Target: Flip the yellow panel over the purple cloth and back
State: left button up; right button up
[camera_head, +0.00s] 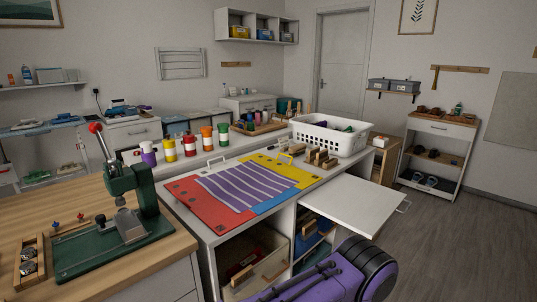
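The yellow panel (292,170) lies flat on the white worktop, at the right end of a row with a red panel (190,200) and a blue panel (275,198). A pale handle (284,159) stands at its far edge. The purple cloth (240,188) has pale stripes and lies spread flat over parts of the red and blue panels. Its right edge is beside the yellow panel. Whether the two overlap is hard to tell. Neither of my grippers is in view.
Wooden blocks (321,158) and a white basket (331,134) stand right of the yellow panel. Several coloured jars (189,145) line the back left. A green press (132,195) stands on the wooden bench at left. A white leaf (353,203) juts out at right.

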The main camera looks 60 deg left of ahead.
aim_at(307, 179)
jog(key=u, duration=1.3)
